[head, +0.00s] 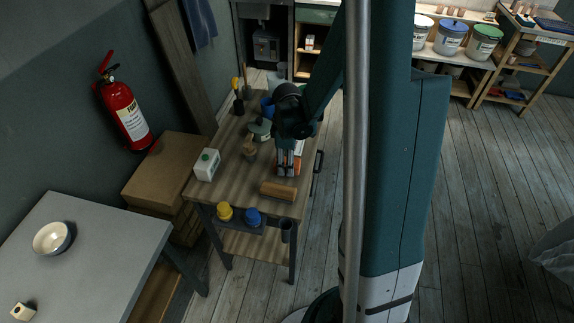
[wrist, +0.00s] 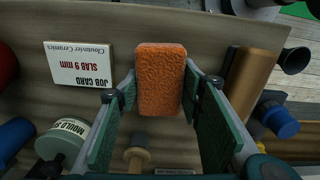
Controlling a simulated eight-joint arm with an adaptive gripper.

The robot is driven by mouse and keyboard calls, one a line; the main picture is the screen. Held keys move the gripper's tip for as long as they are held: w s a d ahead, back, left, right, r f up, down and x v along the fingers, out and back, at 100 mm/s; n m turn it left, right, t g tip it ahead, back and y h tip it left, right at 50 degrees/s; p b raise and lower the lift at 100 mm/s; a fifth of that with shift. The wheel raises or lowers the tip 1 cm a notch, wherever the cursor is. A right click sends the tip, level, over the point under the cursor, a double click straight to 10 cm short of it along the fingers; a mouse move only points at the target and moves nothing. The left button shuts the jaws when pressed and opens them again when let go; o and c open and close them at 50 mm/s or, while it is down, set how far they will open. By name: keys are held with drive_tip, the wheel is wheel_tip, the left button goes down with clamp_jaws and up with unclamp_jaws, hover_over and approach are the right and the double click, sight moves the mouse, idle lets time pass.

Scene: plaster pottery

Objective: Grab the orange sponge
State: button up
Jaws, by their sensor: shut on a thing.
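The orange sponge (wrist: 160,80) is a rough-faced block with rounded corners, upright in the middle of the wrist view. My gripper (wrist: 160,75) has its two green-padded fingers on either side of it, with the tips against its left and right edges. In the head view my gripper (head: 288,165) points down over the right side of the wooden work table (head: 228,175), and the sponge is mostly hidden there. I cannot tell whether the sponge touches the table or is held just above it.
A white job card (wrist: 78,65) lies left of the sponge. A mould soap jar (wrist: 65,138) stands close to my left finger. A wooden roller (head: 278,190) lies near the table's front edge.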

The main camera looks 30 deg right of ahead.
drive_tip(key=shift+r+p, duration=0.5)
drive_tip(key=shift+r, duration=3.8)
